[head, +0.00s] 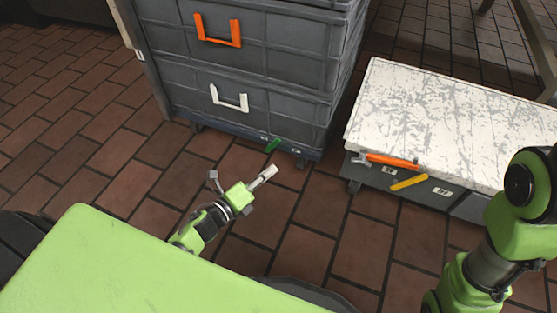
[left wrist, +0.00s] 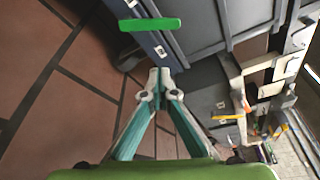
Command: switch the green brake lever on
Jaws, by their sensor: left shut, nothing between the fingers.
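The green brake lever (head: 272,145) sticks out low on the front edge of the dark grey drawer cabinet (head: 215,133), near its right corner. In the left wrist view the lever (left wrist: 150,24) is a flat green bar lying across the picture, above my fingertips. My left gripper (head: 270,171) is shut and empty, in front of and below the lever in the head view. Its fingers meet at their tips in the left wrist view (left wrist: 160,76), with a visible gap to the lever. Part of my right arm shows at the right; its gripper is out of view.
The cabinet stands on casters and has an orange handle (head: 218,30) and a white handle (head: 229,98). To its right is a low unit with a worn white top (head: 440,110), an orange handle (head: 393,161) and a yellow lever (head: 409,182). Brown tiled floor (head: 75,115) is clear at left.

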